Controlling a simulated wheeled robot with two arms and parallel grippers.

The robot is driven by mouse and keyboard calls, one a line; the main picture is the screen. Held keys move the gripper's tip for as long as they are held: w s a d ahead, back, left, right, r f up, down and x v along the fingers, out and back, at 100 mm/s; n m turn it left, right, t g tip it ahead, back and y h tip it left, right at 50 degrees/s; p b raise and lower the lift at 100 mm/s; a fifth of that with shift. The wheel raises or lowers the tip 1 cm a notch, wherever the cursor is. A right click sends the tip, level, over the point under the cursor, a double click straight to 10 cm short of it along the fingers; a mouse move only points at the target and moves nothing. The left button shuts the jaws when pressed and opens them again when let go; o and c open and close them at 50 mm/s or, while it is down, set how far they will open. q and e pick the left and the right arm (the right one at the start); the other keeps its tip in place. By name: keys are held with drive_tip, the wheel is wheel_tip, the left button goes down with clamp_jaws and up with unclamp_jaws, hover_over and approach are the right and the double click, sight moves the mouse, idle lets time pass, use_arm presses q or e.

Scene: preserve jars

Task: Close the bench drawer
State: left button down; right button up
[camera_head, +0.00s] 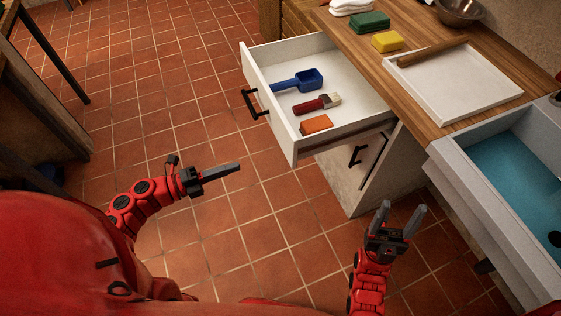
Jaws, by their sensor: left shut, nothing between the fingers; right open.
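The white bench drawer (268,97) stands pulled out from under the wooden bench, toward the left. Its black handle (251,104) is on its left-facing front panel. Inside lie a blue scoop (300,81), a red-handled brush (314,104) and an orange block (316,124). My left gripper (239,166) is shut and empty, in front of and below the drawer front, apart from it. My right gripper (403,213) is open and empty, near the cabinet's lower right, apart from the drawer.
The wooden bench top (400,92) bears a white tray (450,100) with a rolling pin (431,52), a yellow block (387,41), a green block (369,21) and a metal bowl (461,11). A blue-water sink (520,170) is at right. Tiled floor (160,80) at left is open.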

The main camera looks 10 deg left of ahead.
sight(289, 149)
use_arm(q)
drive_tip(key=p+x, duration=0.2)
drive_tip(key=x, duration=1.2)
